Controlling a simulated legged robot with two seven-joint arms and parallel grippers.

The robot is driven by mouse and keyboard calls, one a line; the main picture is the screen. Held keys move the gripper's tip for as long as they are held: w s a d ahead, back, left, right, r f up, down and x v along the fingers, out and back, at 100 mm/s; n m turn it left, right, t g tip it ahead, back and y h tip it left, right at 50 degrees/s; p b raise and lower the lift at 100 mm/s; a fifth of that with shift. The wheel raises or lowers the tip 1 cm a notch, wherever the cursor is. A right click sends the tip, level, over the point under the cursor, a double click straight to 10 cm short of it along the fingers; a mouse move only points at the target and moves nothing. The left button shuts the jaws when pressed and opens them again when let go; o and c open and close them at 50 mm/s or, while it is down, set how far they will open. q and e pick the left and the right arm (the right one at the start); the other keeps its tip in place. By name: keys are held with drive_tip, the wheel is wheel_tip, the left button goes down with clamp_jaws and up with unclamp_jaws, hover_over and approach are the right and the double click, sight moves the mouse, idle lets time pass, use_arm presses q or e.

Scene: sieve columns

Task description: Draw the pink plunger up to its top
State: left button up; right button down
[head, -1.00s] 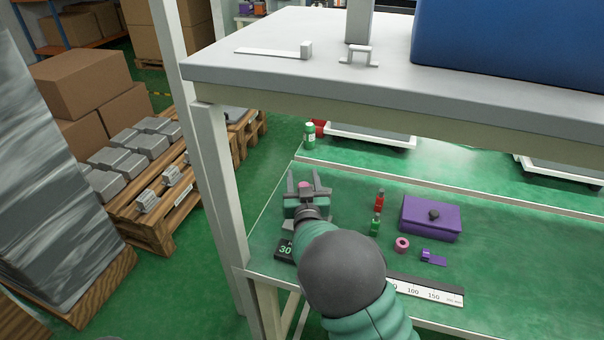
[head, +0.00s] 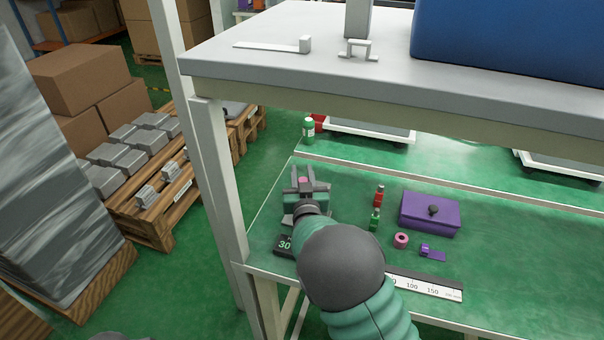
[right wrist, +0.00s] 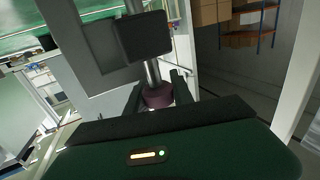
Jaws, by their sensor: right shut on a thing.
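The pink plunger (head: 303,181) shows as a small pink top between the fingers of my right gripper (head: 306,184), at the left end of the green bench. My right gripper is shut on it. In the right wrist view the plunger's knob looks dark maroon (right wrist: 158,96) between the two dark fingers, with a metal rod (right wrist: 152,73) running from it towards a black block (right wrist: 145,37). The gripper and arm hide most of the plunger's body in the head view. My left gripper is not in view.
A black plate marked 30 (head: 284,246) lies beside my right wrist. Red (head: 379,197) and green (head: 375,219) small pieces, a pink ring (head: 400,240), a purple box (head: 430,214) and a ruler (head: 430,288) lie to the right. A grey shelf (head: 300,82) overhangs the bench's back.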

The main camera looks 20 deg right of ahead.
idle(0.7)
wheel_tip(320, 180, up, 2)
drive_tip(key=shift+r+p, duration=0.2)
drive_tip(key=shift+p, duration=0.5)
drive_tip(key=c, duration=1.4)
unclamp_jaws()
drive_tip(key=o, duration=0.3)
drive_tip(key=shift+s, duration=0.1)
